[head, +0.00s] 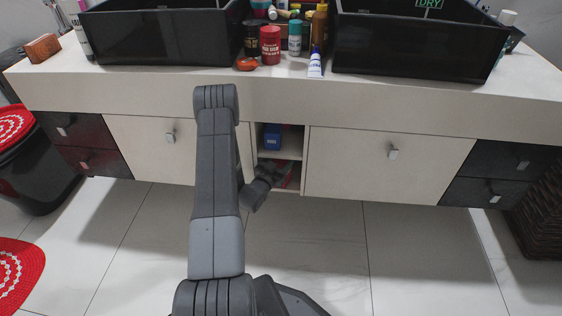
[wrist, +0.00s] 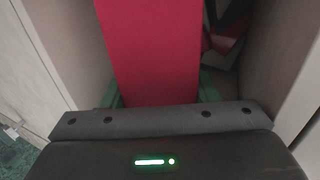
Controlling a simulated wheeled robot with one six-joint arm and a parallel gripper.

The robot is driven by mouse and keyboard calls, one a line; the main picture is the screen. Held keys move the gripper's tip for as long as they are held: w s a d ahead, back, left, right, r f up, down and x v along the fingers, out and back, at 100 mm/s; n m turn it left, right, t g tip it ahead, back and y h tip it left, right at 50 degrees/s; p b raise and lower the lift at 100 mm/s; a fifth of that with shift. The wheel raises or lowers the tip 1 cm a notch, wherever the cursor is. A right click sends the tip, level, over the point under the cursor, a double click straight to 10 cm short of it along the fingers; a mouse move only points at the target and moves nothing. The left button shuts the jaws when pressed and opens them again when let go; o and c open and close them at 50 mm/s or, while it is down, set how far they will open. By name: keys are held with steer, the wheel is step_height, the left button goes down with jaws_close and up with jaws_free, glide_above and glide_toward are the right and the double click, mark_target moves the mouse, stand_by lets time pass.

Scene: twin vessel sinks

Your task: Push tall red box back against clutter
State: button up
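A tall red box (wrist: 155,50) stands upright in the middle of the wrist view, inside a narrow cabinet compartment. The dark body of my gripper (wrist: 160,122) spans the lower part of that view, directly in front of the box and hiding its base. Dark and red clutter (wrist: 229,27) sits behind the box on the right.
Pale compartment walls stand close on both sides, the left one (wrist: 62,45) and the right one (wrist: 276,50). A blue item (head: 272,136) stands on the shelf above. Bottles and a tube (head: 315,66) stand on the counter between two black sinks. The floor in front is clear.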

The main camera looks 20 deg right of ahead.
steer(key=w+b, duration=0.1)
steer(key=w+d+b, duration=0.1)
steer(key=w, duration=0.1)
steer(key=w+d+b, duration=0.1)
steer(key=shift+w+d+r, duration=0.15)
steer(key=shift+d+r, duration=0.1)
steer(key=shift+r, duration=0.05)
stand_by(0.7)
steer(key=o, duration=1)
steer(key=shift+c, duration=0.2)
steer(key=shift+o, duration=0.4)
steer(key=shift+s+a+f, duration=0.2)
steer(key=shift+s+a, duration=0.2)
steer(key=shift+o, duration=0.3)
steer(key=v, duration=0.7)
steer(key=shift+s+d, duration=0.2)
steer(key=shift+s, duration=0.1)
steer(key=shift+s+a, duration=0.15)
steer(key=shift+a, duration=0.05)
